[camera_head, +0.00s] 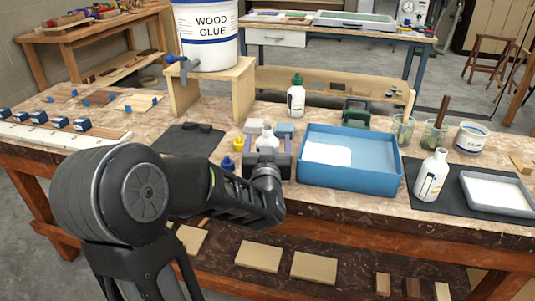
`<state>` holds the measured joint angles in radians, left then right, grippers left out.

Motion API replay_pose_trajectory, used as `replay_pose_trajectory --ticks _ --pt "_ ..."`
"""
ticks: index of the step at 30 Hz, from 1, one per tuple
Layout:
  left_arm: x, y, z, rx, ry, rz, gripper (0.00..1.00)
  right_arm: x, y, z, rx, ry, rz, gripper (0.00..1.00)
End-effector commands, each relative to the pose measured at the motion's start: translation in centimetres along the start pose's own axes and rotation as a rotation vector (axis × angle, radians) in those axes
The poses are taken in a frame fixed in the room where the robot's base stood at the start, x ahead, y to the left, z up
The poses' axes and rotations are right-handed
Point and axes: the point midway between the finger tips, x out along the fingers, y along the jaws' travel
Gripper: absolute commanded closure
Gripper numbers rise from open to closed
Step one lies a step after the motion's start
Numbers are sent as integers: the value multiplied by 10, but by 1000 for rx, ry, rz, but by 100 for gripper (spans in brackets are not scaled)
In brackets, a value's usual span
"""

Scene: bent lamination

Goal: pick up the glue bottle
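My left gripper (268,138) reaches in from the left over the workbench, its dark body low and its grey-blue fingers pointing away from me. A small white bottle (266,141) shows between the fingers; its lower part is hidden behind the gripper body, and I cannot tell whether the fingers touch it. Another white bottle (296,97) with a green cap stands farther back. A white labelled bottle (431,176) stands upright on the dark mat at the right. My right gripper is not in view.
A blue tray (347,176) lies just right of my gripper. A wood glue bucket (208,35) stands on a wooden stand (243,91). Glass jars (403,133), a glue tub (471,138) and a grey tray (500,208) are at the right. Small yellow and blue-capped items sit left of the gripper.

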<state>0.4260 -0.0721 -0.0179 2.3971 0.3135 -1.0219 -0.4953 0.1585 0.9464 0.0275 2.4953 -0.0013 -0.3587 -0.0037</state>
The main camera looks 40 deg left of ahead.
Motion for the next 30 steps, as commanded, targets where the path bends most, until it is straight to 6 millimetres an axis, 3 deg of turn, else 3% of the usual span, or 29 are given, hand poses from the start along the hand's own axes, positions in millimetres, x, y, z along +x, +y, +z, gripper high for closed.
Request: replay_pose_trajectory --ticks 17,30 --pt "0 0 0 0 0 0 22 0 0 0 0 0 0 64" --pt "0 0 0 0 0 0 58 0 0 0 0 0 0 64"
